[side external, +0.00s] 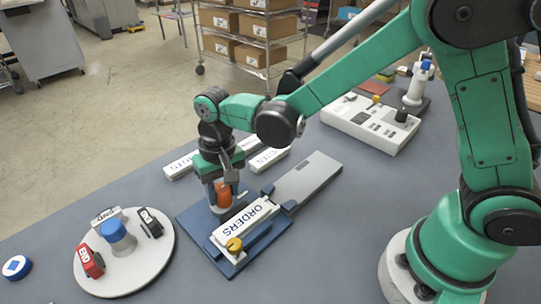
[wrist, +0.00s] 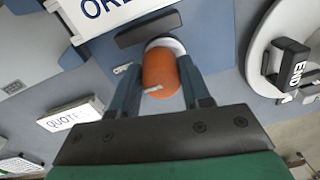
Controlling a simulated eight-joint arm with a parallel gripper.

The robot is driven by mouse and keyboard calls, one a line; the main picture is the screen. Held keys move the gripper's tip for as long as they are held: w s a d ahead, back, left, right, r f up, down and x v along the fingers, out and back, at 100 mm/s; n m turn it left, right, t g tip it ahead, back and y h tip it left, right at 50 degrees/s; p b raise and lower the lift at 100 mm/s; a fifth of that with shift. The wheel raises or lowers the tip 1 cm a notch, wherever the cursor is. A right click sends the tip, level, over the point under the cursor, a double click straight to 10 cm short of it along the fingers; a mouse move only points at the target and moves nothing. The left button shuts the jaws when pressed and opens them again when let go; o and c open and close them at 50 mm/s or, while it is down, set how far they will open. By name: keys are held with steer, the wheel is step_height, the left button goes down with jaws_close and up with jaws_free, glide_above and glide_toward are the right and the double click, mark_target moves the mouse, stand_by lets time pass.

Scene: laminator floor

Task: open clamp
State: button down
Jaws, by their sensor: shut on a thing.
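The clamp's orange handle (side external: 224,196) stands over a blue base plate (side external: 190,221) in the side view. My gripper (side external: 222,190) points down and is shut on this handle. In the wrist view the orange handle (wrist: 160,72) sits between my two fingers, with a white round part behind it. A dark bar (wrist: 148,27) lies just beyond it. A white block labelled ORDERS (side external: 247,222) lies on the plate to the right of the handle, with a yellow knob (side external: 234,245) at its near end. The clamp's lower parts are partly hidden by my gripper.
A white round turntable (side external: 130,283) with a blue knob and red and black labelled blocks stands at left. A grey flat plate (side external: 303,180) adjoins the fixture. White labelled bars (side external: 268,160) lie behind. A white control box (side external: 370,122) is farther back. The front table is clear.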

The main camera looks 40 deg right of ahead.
mark_target(222, 187)
steer(key=shift+c, duration=2.1)
jaws_free()
steer(key=shift+d+r, duration=0.15)
steer(key=shift+r, duration=2.65)
steer(key=s+d+r+n+t, duration=0.1)
steer(key=s+d+r+t, duration=0.1)
steer(key=d, duration=0.4)
steer(key=s+d+r+n+t, duration=0.1)
steer(key=s+d+r+t, duration=0.2)
steer(key=s+d+t, duration=0.1)
steer(key=shift+s+d+t+h, duration=0.35)
steer(key=shift+s+d, duration=0.35)
steer(key=shift+d, duration=0.35)
